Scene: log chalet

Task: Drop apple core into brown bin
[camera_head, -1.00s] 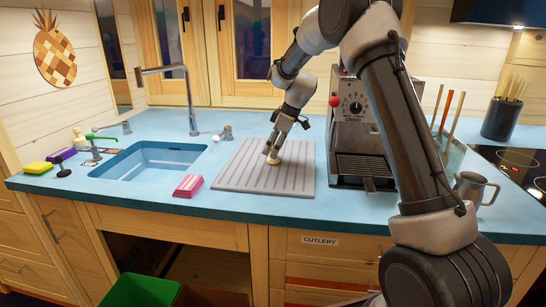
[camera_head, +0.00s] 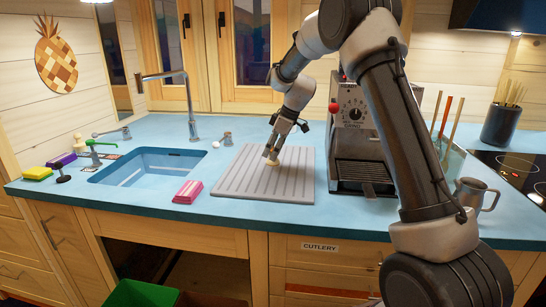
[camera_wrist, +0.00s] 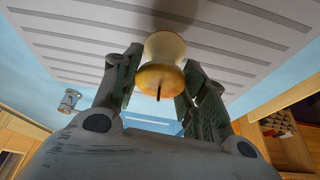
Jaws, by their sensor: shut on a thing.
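The apple core (camera_wrist: 163,48) is pale and waisted, with a yellowish end and a dark stem, and sits between the fingers in the wrist view. My gripper (camera_head: 272,157) is shut on it, over the grey ribbed drainboard (camera_head: 235,182). In the head view the core (camera_head: 272,162) shows as a small pale spot at the fingertips. I cannot tell whether it touches the board. The brown bin (camera_head: 205,300) shows only as a dark brown sliver at the bottom edge, right of the green bin (camera_head: 140,294); the rest of it is out of frame.
The blue sink (camera_head: 145,168) with its tall tap lies left of the board. A pink sponge (camera_head: 188,191) lies near the counter's front edge. The coffee machine (camera_head: 362,150) stands close on the right. The cupboard opening (camera_head: 195,270) is below the counter, behind the bins.

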